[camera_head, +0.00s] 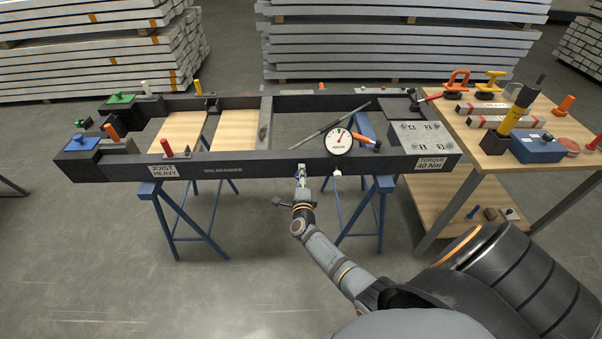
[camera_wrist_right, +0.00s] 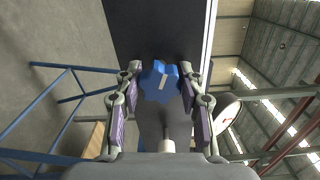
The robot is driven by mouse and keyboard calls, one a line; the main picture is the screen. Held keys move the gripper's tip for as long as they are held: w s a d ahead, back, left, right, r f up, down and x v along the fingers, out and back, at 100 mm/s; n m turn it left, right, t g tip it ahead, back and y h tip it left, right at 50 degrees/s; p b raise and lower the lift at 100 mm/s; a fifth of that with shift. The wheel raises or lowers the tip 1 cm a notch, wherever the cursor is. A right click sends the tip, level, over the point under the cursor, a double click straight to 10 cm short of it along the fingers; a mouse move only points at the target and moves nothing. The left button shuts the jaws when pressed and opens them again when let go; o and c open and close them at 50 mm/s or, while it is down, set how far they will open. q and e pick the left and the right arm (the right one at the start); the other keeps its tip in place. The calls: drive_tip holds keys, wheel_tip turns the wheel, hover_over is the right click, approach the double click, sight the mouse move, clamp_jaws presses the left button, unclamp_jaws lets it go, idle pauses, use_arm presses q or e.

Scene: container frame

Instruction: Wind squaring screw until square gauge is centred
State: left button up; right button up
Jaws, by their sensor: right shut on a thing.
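My right gripper (camera_head: 301,180) is at the front face of the dark frame (camera_head: 265,168), left of and below the gauge. In the right wrist view its fingers (camera_wrist_right: 161,74) are shut on a blue lobed knob (camera_wrist_right: 159,92) with a pale stripe, which I take as the squaring screw. In the head view the gripper hides this knob. The square gauge (camera_head: 338,139) is a round white dial with green and red marks, upright on the frame's front rail. Its needle is too small to read surely. My left gripper is out of view.
Blue trestles (camera_head: 191,222) carry the frame. A wooden bench (camera_head: 520,168) with tools and a blue box (camera_head: 537,147) stands at the right. A white knob (camera_head: 337,172) sits below the gauge. Stacked beams (camera_head: 400,45) stand behind. The floor in front is clear at the left.

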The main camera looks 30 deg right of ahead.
drive_tip(key=n+p, duration=0.2)
drive_tip(key=n, duration=0.2)
drive_tip(key=shift+n, duration=0.3)
drive_tip(key=n+p, duration=0.1)
drive_tip(key=n, duration=0.2)
drive_tip(key=shift+n, duration=0.3)
drive_tip(key=n+p, duration=0.1)
drive_tip(key=n, duration=0.3)
drive_tip(key=shift+n+p, duration=0.55)
drive_tip(key=shift+n, duration=1.25)
drive_tip(key=shift+a, duration=0.1)
drive_tip(key=o, duration=1.2)
